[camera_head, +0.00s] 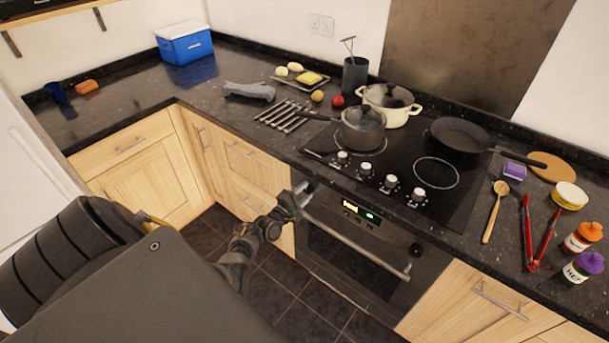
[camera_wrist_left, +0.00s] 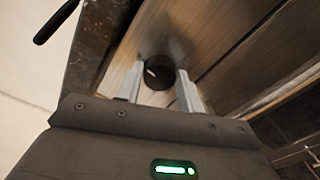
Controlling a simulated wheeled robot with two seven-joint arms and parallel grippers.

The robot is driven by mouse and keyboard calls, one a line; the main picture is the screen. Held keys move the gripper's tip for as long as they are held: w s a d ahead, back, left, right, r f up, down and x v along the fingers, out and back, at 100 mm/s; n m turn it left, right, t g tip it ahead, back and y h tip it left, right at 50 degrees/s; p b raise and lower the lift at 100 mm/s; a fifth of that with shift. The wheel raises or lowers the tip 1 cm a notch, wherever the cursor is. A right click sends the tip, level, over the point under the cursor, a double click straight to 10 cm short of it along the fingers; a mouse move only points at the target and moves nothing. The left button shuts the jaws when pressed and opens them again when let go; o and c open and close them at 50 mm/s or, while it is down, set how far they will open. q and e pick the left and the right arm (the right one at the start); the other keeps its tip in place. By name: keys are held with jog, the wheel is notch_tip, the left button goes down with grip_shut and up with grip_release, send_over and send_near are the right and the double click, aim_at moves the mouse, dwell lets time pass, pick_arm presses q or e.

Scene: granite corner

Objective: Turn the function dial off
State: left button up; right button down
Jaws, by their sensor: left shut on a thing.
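The function dial (camera_wrist_left: 157,73) is a round black knob with a white mark on the oven's brushed metal front. In the left wrist view it sits between the two pale fingers of my left gripper (camera_wrist_left: 161,84), which is shut on it. The white mark slants in that view. In the head view my left gripper (camera_head: 302,192) reaches the left end of the oven panel (camera_head: 335,202) and hides the dial. My right gripper is not in view.
A second oven dial (camera_head: 416,250) is at the panel's right. The oven handle (camera_head: 355,247) runs below.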

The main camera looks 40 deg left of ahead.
pick_arm(q)
jog(key=shift+n, duration=0.6)
jog(key=o, duration=1)
jog(key=shift+s, duration=0.1)
jog(key=s+p, duration=0.1)
jog(key=s, duration=0.9)
jog(key=shift+s, duration=0.3)
jog(key=shift+d, duration=0.1)
